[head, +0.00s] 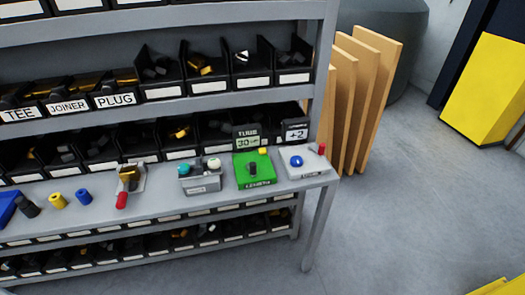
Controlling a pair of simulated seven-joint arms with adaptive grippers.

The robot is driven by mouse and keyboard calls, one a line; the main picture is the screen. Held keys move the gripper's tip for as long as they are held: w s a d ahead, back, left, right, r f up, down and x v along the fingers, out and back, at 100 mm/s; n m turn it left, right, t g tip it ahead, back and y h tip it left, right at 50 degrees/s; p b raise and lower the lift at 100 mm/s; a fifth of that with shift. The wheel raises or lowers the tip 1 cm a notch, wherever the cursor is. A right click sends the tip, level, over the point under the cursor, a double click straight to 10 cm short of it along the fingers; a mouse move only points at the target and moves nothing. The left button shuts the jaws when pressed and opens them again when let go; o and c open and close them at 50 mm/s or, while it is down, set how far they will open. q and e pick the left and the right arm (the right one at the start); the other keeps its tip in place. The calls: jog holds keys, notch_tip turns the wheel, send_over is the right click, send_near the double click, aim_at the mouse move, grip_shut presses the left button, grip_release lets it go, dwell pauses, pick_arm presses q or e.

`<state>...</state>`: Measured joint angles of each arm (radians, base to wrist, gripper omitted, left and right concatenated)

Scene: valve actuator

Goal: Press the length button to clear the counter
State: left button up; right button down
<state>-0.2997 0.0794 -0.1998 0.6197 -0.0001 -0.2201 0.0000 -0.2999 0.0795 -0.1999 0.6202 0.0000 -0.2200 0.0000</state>
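A green box (256,175) sits toward the right end of the grey bench shelf, with a front label that seems to read LENGTH. A dark round knob or button (253,168) is on its top, and a small yellow button (262,151) is near its back. A dark display (246,138) behind it reads TUBE and about 30. To its right, a light grey box (308,170) carries a blue round button (296,160) and a red piece (322,149). A small display (296,133) behind that box reads +2. Neither of my grippers is in view.
A grey box (201,178) with teal and white knobs stands left of the green box. Further left are a red-handled valve (128,187) and yellow, blue and black cylinders. Bins (160,75) fill the shelves above and behind. Wooden boards (370,95) lean at right; floor in front is clear.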

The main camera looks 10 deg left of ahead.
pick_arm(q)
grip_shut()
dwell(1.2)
